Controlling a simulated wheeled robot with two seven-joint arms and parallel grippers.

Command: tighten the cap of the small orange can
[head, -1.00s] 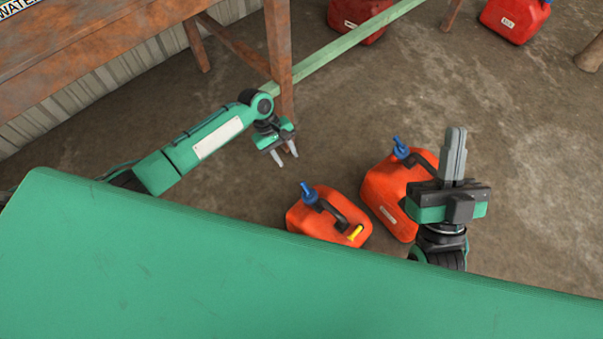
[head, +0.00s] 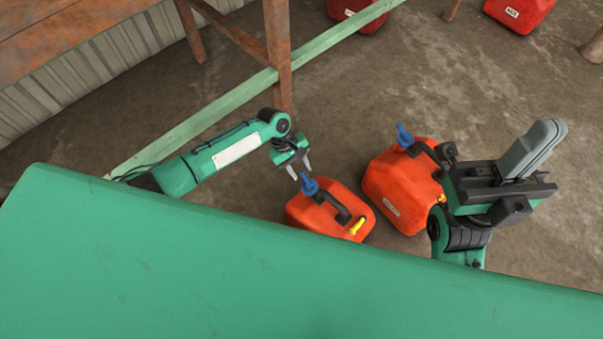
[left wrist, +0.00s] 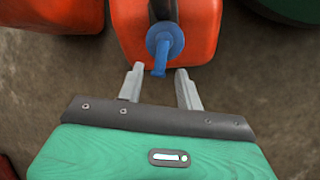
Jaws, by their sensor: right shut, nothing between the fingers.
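The small orange can (head: 322,216) stands upright on the floor, with a black handle and a yellow part near its front right. Its blue cap (head: 309,184) with a spout is on the far left of its top. My left gripper (head: 299,169) is open just beyond the cap, apart from it as far as I can tell. In the left wrist view the blue cap (left wrist: 165,45) lies ahead of the open fingertips (left wrist: 159,80), roughly centred between them, with nothing in the jaws. My right gripper (head: 541,137) is shut and empty, off to the right.
A larger orange can (head: 388,190) with a blue cap stands right of the small one, partly behind my right arm. Red cans (head: 518,12) stand farther back. A wooden table leg (head: 279,60) and green rail (head: 232,92) are behind my left arm.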

